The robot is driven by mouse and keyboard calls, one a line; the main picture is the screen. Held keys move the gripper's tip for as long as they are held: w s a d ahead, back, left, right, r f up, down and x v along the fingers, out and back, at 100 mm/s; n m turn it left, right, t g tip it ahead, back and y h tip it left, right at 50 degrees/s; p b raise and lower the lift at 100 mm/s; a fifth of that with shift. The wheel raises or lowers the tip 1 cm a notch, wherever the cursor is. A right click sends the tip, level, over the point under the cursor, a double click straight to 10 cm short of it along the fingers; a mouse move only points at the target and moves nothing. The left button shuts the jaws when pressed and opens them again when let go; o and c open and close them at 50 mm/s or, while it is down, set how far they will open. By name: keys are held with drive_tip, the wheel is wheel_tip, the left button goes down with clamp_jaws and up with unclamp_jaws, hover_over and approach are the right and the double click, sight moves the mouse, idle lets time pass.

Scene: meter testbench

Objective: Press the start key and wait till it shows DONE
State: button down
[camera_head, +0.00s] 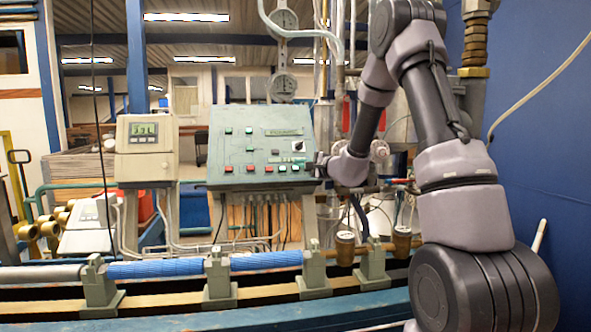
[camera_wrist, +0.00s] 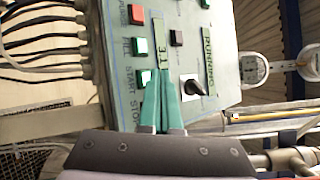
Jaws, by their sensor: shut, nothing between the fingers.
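The green control panel (camera_head: 255,145) slopes at the middle of the head view and fills much of the wrist view (camera_wrist: 185,20). Its label RUNNING (camera_wrist: 208,52) reads sideways in the wrist view, and a small strip beside the keys reads about 3.1 (camera_wrist: 160,42). The start key (camera_wrist: 142,80) is a pale green square beside the word START, close to my fingertips. The key by STOP is mostly hidden by my fingers. My gripper (camera_wrist: 160,80) is shut and empty, its teal fingers at the panel's right end. I cannot tell whether they touch it.
A black selector knob (camera_wrist: 195,88) sits close to the fingers. A grey meter box (camera_head: 147,150) with a lit display stands left of the panel. Blue pipes (camera_head: 165,269) on clamps run along the bench below. Round gauges (camera_head: 284,88) hang above the panel.

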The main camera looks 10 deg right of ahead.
drive_tip(key=shift+s+r, duration=1.7)
drive_tip(key=shift+s, duration=0.2)
drive_tip(key=shift+s+r, duration=0.45)
drive_tip(key=shift+s, duration=0.05)
idle(5.6)
